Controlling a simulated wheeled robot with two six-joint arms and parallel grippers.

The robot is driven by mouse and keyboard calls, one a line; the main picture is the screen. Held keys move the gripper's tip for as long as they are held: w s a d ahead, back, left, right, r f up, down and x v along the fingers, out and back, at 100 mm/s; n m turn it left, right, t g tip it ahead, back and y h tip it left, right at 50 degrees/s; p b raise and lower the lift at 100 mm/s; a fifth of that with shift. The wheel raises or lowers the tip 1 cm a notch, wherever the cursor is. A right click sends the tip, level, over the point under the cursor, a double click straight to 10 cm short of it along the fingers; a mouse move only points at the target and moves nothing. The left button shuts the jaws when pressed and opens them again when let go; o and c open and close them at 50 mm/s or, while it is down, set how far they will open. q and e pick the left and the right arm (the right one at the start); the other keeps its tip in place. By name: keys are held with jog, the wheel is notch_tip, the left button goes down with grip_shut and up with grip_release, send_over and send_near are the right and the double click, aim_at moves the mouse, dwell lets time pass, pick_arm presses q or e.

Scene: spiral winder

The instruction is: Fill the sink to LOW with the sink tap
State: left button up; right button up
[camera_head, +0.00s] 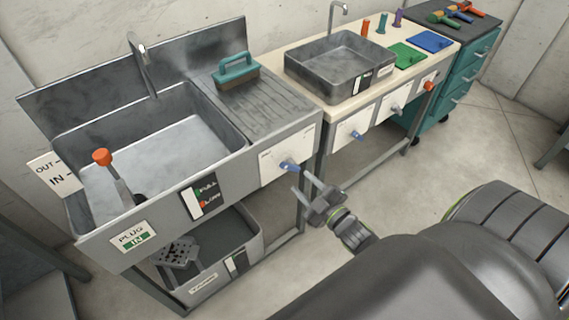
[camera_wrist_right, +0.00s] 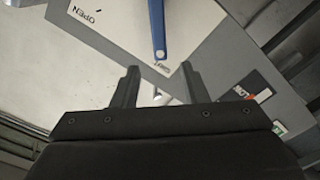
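The steel sink (camera_head: 165,140) is at the left in the head view, with a curved tap spout (camera_head: 143,65) over it. I see no clear water in its basin. Its front gauge (camera_head: 201,196) has FULL and LOW marks. The tap's blue lever (camera_head: 289,165) sits on a white panel (camera_head: 272,172) right of the gauge. In the wrist view the blue lever (camera_wrist_right: 158,28) points towards the gap between my fingers, beside an OPEN label. My right gripper (camera_head: 303,184) is open and empty, just in front of the lever. My left gripper is not in view.
An orange-knobbed plug lever (camera_head: 102,157) stands by IN/OUT labels; a sign (camera_head: 130,238) reads PLUG IN. A teal-handled brush (camera_head: 235,70) lies on the drainboard. A second basin (camera_head: 340,65) with other levers stands at right. Open floor lies in front.

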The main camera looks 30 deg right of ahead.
aim_at(287, 167)
jog(key=w, duration=0.9)
jog(key=shift+w+a+p, duration=0.1)
jog(key=shift+a+p, duration=0.2)
jog(key=shift+a, duration=0.05)
grip_shut()
